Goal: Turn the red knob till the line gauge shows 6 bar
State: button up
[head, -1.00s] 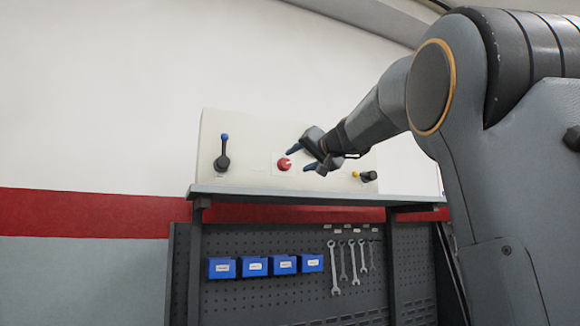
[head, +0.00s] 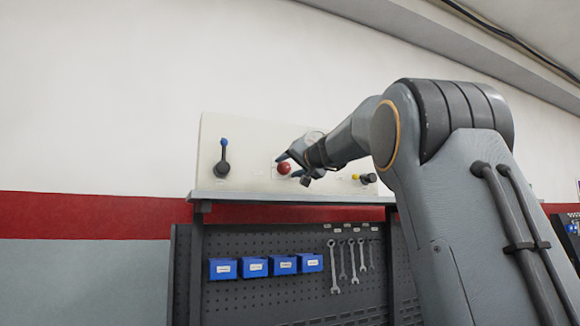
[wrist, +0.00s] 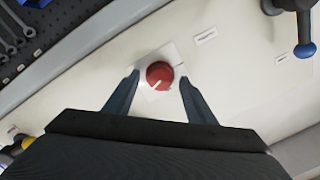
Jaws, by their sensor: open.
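The red knob (head: 284,168) is on the pale panel (head: 240,130) above the grey shelf. In the wrist view the red knob (wrist: 159,75) is round, with a white pointer line toward the lower left, on a light square plate. My gripper (head: 291,168) is open at the knob. In the wrist view its two blue fingers (wrist: 158,82) stand on either side of the knob, with a gap on each side.
A black lever with a blue tip (head: 223,157) is left of the knob. A yellow-ended black valve (head: 366,178) is to the right. The grey shelf (head: 240,196) juts out below. Blue bins (head: 254,266) and wrenches (head: 333,268) hang under it.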

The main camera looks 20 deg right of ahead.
jog(key=c, duration=1)
jog(key=shift+c, duration=0.2)
jog(key=shift+m+b, duration=0.3)
jog(key=shift+m, duration=0.1)
jog(key=m+b, duration=0.2)
jog(key=m, duration=0.1)
jog(key=shift+f+m, duration=0.15)
jog(key=shift+m, duration=0.25)
jog(key=m+b, duration=0.1)
jog(key=m, duration=0.3)
jog(key=shift+m+t, duration=0.3)
jog(key=shift+m, duration=0.1)
jog(key=m+h, duration=0.1)
jog(key=m, duration=0.5)
jog(key=shift+m, duration=0.3)
jog(key=m+p, duration=0.2)
jog(key=m, duration=0.4)
jog(key=shift+a+f+h, duration=0.1)
jog(key=shift+h, duration=0.2)
jog(key=shift+m, duration=0.3)
